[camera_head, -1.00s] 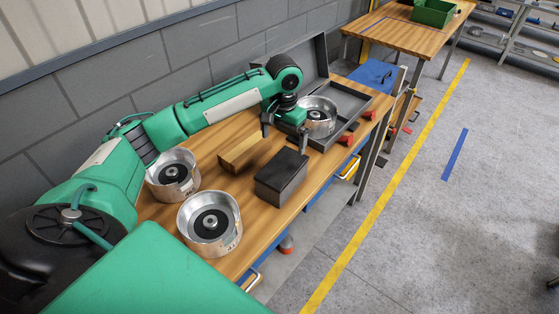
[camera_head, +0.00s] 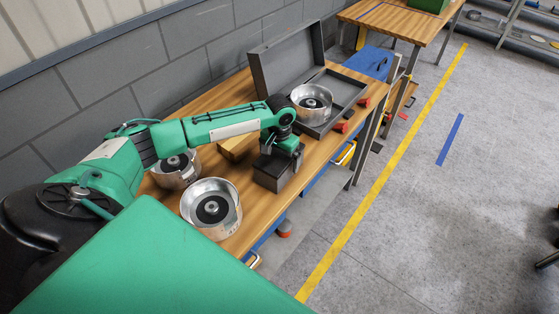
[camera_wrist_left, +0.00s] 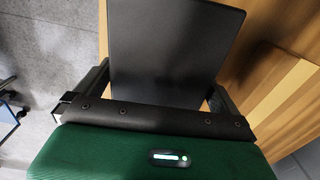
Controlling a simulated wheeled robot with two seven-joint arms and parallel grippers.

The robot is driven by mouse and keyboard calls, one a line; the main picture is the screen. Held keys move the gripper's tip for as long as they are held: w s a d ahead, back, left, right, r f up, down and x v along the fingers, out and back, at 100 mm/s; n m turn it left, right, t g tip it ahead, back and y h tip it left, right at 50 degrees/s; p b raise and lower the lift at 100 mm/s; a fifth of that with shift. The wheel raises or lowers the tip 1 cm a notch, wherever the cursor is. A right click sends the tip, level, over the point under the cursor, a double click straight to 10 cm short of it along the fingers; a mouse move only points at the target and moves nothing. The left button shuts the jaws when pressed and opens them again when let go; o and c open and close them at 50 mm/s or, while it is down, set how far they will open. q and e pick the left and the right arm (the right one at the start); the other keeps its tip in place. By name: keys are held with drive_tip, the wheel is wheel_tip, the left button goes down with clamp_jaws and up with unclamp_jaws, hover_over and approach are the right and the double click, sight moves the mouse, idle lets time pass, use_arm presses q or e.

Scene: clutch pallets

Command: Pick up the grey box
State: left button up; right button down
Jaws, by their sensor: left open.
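The grey box (camera_head: 274,178), small and dark, sits on the wooden workbench. My left gripper (camera_head: 281,160) is directly over the box, pointing down. In the left wrist view the smooth top of the box (camera_wrist_left: 172,45) lies between the two dark fingers (camera_wrist_left: 160,90), one on each side. The fingers are open. The head view does not show whether they touch the box. My right gripper is not in view.
Two silver round housings (camera_head: 211,209) (camera_head: 176,168) stand left of the box. A wooden block (camera_head: 236,148) lies just behind it. An open grey case (camera_head: 285,62) with another silver housing (camera_head: 311,104) is farther back. The bench's front edge is close to the box.

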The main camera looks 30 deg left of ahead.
use_arm(q)
drive_tip(key=shift+f, duration=0.1)
drive_tip(key=c, duration=1.1)
